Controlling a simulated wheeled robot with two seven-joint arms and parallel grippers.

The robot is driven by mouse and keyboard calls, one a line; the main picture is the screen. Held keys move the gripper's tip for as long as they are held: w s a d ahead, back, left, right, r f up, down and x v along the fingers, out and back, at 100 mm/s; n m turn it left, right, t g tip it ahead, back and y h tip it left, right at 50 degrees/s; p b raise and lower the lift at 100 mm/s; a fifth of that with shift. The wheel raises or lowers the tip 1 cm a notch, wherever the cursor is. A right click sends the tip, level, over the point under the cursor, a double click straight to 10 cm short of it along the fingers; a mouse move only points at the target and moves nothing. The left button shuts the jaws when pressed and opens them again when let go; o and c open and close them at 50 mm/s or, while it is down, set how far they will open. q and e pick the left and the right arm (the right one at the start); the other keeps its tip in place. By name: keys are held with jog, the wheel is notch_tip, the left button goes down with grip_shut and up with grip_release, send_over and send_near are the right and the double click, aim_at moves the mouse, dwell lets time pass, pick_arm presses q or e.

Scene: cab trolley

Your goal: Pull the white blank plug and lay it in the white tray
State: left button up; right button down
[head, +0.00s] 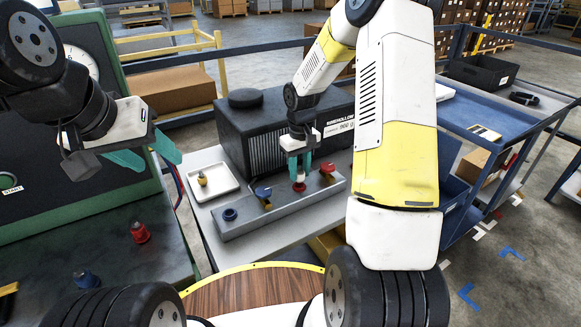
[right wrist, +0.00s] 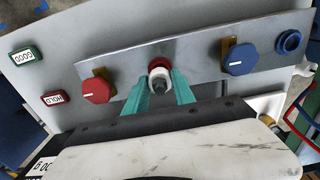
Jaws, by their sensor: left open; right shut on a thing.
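The white blank plug (right wrist: 158,75) sits at the red-ringed port (right wrist: 160,63) of the grey metal block (head: 278,206); I cannot tell whether it is seated or just clear. My right gripper (head: 300,168) points down over the block, its teal fingers shut on the plug's sides. In the head view the plug (head: 300,178) shows as a small white patch between the fingertips. The white tray (head: 214,194) lies left of the block with a yellow-and-dark fitting (head: 202,179) in it. My left gripper (head: 148,156) is open and empty, left of the tray.
The block carries a blue handle (head: 263,194), a red handle (head: 328,169) and a blue port (head: 230,214). A black ribbed box (head: 268,131) stands behind. A red fitting (head: 140,232) and blue fitting (head: 87,280) stand on the dark left table. The tray's front part is free.

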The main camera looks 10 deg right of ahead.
aim_at(300, 167)
jog(key=shift+r, duration=1.75)
